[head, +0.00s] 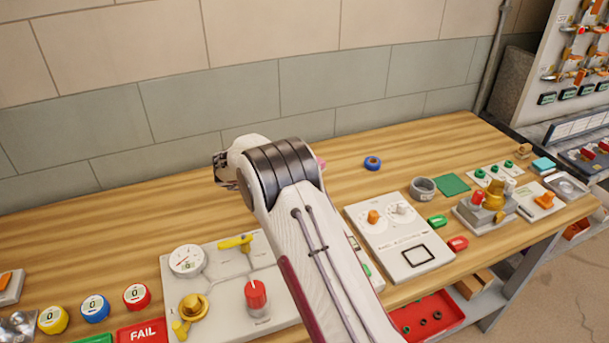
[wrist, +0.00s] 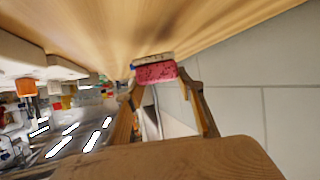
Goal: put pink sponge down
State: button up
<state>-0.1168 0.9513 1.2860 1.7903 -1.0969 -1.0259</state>
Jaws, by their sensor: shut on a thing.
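The pink sponge (wrist: 156,73) is between the fingertips of my gripper (wrist: 158,80) in the wrist view, with a pale layer along one side. My gripper is shut on it. The wooden workbench top (wrist: 90,25) shows close beyond the sponge; I cannot tell whether they touch. In the head view my arm hides the gripper and most of the sponge; a small pink bit beside the arm appears to be the sponge (head: 321,163).
A valve panel (head: 220,262) and a white control box (head: 398,241) stand nearer the front. The grey-tiled wall (head: 330,95) borders the back. Bare wood surrounds the blue ring.

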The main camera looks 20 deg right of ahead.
jog(key=shift+f, duration=1.85)
jog(key=shift+f, duration=0.1)
jog(key=o, duration=0.8)
jog(key=shift+a+r, duration=0.15)
jog(key=shift+r, duration=0.05)
jog(key=v, duration=1.1)
jog(key=shift+s+a+r, duration=0.1)
jog(key=shift+s+a, duration=0.05)
jog(key=shift+a, duration=0.2)
